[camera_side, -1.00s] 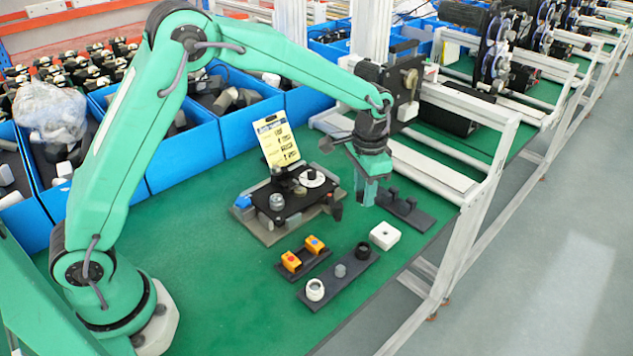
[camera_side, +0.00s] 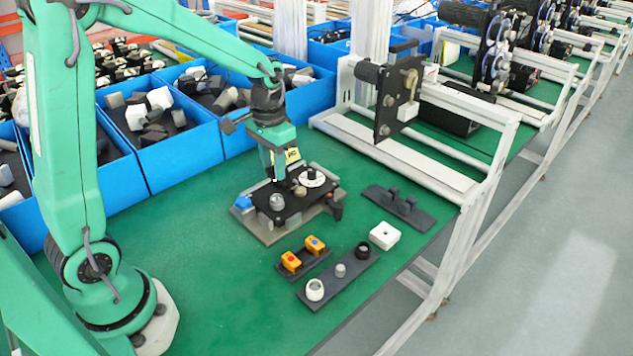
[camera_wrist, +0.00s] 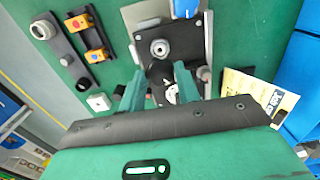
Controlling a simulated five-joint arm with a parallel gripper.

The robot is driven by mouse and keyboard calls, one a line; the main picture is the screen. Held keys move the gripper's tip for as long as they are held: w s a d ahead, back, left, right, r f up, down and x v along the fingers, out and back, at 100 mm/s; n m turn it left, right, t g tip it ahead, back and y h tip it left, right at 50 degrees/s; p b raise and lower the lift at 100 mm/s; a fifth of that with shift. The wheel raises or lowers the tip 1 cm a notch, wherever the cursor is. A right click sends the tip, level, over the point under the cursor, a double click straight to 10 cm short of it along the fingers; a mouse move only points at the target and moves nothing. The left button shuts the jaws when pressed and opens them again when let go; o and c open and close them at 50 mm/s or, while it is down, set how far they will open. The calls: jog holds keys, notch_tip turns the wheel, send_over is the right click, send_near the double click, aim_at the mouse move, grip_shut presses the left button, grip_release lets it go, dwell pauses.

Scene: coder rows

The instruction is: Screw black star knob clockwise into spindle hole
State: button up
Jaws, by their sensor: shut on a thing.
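My gripper (camera_side: 280,176) is over the back part of the black fixture plate (camera_side: 291,212), fingers pointing down. It is shut on a small dark thing, taken to be the black star knob, mostly hidden by the fingers. In the wrist view, my gripper (camera_wrist: 158,75) has its two green fingers on either side of the plate's middle. The plate carries a silver round fitting (camera_side: 277,202), a small brownish knob (camera_side: 300,191) and a white dial (camera_side: 311,177). The silver fitting also shows in the wrist view (camera_wrist: 160,48). I cannot make out the spindle hole.
A yellow card (camera_side: 293,156) stands behind the plate, partly covered by my gripper. To the right are a dark rack (camera_side: 376,195) with black posts, a white block (camera_side: 384,235), orange button boxes (camera_side: 291,261) and a dark strip (camera_side: 322,289). Blue bins (camera_side: 190,140) line the back.

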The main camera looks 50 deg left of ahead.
aim_at(274, 177)
jog(key=shift+f, duration=0.1)
jog(key=shift+f, duration=1.8)
jog(key=shift+f, duration=1.1)
dwell(1.0)
jog(key=shift+m, duration=0.3)
jog(key=m, duration=0.5)
jog(key=shift+m, duration=0.3)
jog(key=m, duration=0.6)
dwell(0.5)
jog(key=shift+m, duration=0.5)
